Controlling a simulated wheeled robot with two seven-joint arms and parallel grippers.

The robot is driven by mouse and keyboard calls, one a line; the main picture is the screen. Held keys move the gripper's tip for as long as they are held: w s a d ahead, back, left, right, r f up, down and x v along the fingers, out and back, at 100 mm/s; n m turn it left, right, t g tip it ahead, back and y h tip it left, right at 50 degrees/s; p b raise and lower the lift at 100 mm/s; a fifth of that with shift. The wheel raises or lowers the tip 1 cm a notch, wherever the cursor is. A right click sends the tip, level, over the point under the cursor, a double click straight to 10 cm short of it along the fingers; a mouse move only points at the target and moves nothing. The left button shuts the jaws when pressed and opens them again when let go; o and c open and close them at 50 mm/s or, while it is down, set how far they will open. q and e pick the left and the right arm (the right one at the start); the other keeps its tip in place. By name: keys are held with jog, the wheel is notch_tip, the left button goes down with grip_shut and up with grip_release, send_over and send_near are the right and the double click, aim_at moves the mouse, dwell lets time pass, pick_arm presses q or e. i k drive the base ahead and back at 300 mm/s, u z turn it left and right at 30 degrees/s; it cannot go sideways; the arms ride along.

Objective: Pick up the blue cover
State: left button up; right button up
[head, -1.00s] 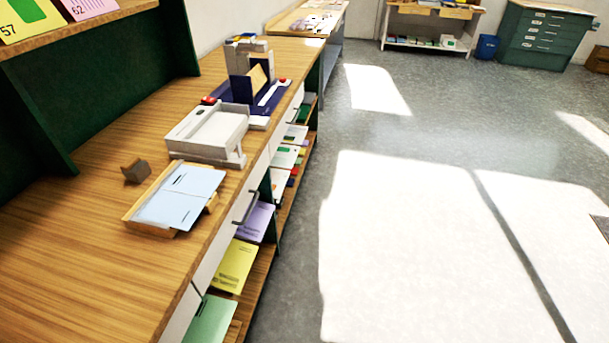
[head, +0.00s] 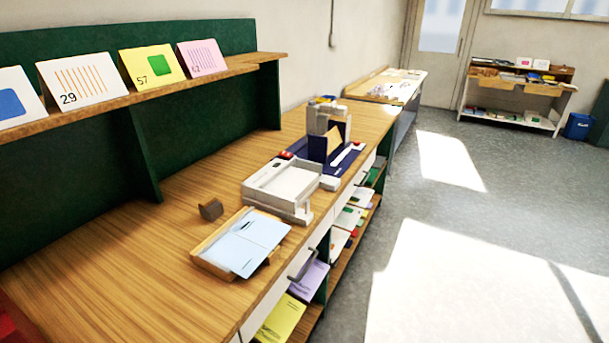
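A light blue cover (head: 246,245) lies open and flat on a low wooden stand (head: 208,262) on the long wooden table (head: 150,285). A small dark mark shows near its middle. Other light blue, white, lilac and yellow sheets are elsewhere, and I cannot tell whether any of them is also a cover. Neither of my grippers shows in the head view.
A small brown block (head: 211,210) sits behind the stand. A white tray device (head: 283,187) and a dark blue station (head: 322,150) stand farther along the table. Numbered cards (head: 147,66) line the shelf above. A lower shelf holds a yellow folder (head: 281,318). Floor at right is clear.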

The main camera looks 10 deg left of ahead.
aim_at(242, 249)
jog(key=z, duration=0.2)
jog(key=k, duration=1)
jog(key=z, duration=1.2)
jog(key=k, duration=0.85)
jog(key=z, duration=0.5)
jog(key=i, duration=1.95)
jog(key=u, duration=0.6)
jog(key=i, duration=2.15)
jog(key=u, duration=1.85)
jog(key=i, duration=1.15)
jog(key=u, duration=1.25)
jog(key=i, duration=0.15)
